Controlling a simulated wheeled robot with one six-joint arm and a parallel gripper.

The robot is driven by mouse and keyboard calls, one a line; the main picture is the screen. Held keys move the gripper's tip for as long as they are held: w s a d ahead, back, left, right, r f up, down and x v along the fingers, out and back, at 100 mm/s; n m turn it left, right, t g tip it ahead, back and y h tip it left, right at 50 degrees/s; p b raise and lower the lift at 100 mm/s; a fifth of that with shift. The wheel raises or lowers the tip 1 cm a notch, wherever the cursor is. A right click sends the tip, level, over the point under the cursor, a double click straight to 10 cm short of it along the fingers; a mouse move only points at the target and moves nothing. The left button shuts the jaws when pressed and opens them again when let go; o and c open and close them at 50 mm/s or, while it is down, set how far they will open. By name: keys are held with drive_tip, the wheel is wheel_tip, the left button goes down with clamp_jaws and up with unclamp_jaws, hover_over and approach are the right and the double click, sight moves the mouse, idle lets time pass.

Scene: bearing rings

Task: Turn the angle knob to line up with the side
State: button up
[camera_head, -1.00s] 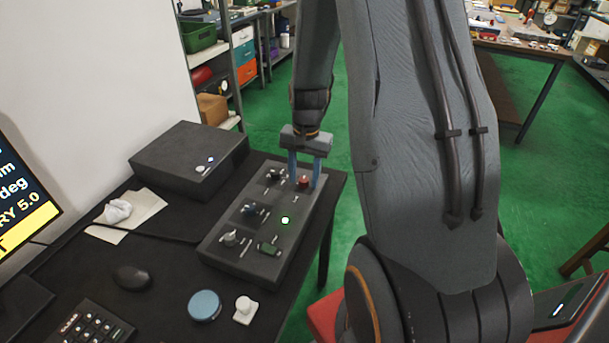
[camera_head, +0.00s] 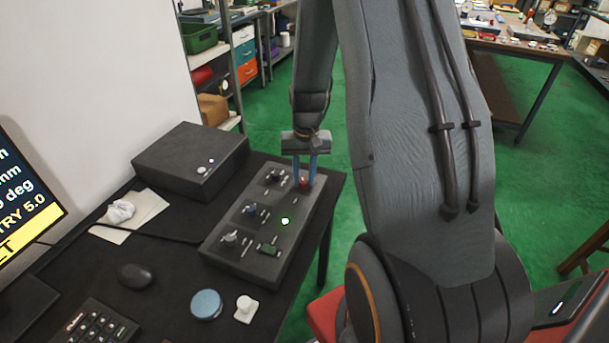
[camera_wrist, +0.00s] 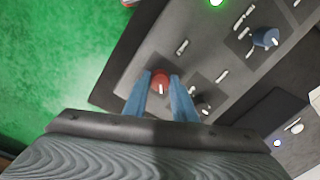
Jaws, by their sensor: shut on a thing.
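The control box (camera_head: 222,252) is a long dark panel on the desk with several knobs and white tick marks. My gripper (camera_head: 305,179) points down at its far right end, with its two blue fingers shut on a red knob (camera_head: 304,184). In the wrist view the red knob (camera_wrist: 160,82) sits between the fingertips (camera_wrist: 161,78). A blue knob (camera_wrist: 266,38) with a white pointer line is on the panel, apart from the gripper. A grey knob (camera_head: 230,238) and a green knob (camera_head: 268,249) are nearer the front. I cannot read which knob is labelled angle.
A green light (camera_head: 285,221) is lit on the panel. A dark box (camera_head: 190,160) stands behind it to the left. A monitor (camera_head: 22,190) is at the left edge, its text cut off. A mouse (camera_head: 135,276), a blue disc (camera_head: 206,304) and a white knobbed piece (camera_head: 245,308) lie in front.

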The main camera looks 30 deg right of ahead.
sight(305, 180)
idle(0.3)
drive_tip(key=o, duration=1)
drive_tip(key=shift+o, duration=0.2)
drive_tip(key=shift+d+r+b, duration=0.2)
drive_tip(key=shift+r+b, duration=0.35)
drive_tip(key=shift+r, duration=3.4)
